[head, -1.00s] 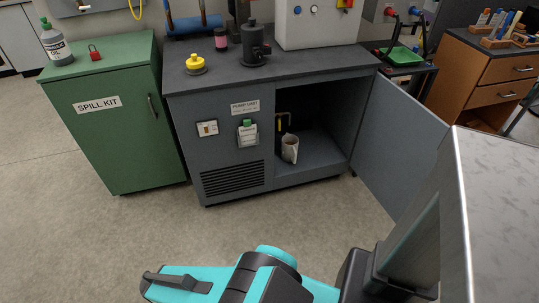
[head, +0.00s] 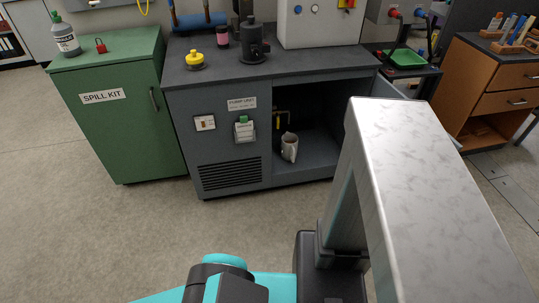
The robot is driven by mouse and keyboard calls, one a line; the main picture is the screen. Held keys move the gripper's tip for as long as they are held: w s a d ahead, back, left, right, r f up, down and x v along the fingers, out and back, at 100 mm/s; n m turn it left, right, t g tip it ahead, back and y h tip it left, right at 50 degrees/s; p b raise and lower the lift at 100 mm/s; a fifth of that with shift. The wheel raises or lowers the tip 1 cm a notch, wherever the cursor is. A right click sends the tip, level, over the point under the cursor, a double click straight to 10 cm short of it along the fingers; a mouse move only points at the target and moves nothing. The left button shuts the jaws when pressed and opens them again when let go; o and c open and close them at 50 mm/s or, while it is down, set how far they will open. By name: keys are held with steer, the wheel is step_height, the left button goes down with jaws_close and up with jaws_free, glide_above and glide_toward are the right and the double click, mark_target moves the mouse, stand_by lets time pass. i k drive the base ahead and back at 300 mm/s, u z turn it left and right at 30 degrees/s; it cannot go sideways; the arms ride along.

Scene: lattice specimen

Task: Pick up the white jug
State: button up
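Nothing touches the jug from my side. My gripper is not in view; only links of my arm show, teal and black at the bottom and a large metal link at the right.
A green spill kit cabinet (head: 120,110) stands to the left, with a bottle (head: 66,38) and a red padlock (head: 100,46) on top. A yellow container (head: 195,60) and a black pump (head: 253,44) stand on the cabinet top. The floor (head: 120,230) in front is clear.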

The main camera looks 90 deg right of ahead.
mark_target(289, 146)
steer(key=u, duration=0.6)
steer(key=k, duration=2.7)
steer(key=z, duration=0.4)
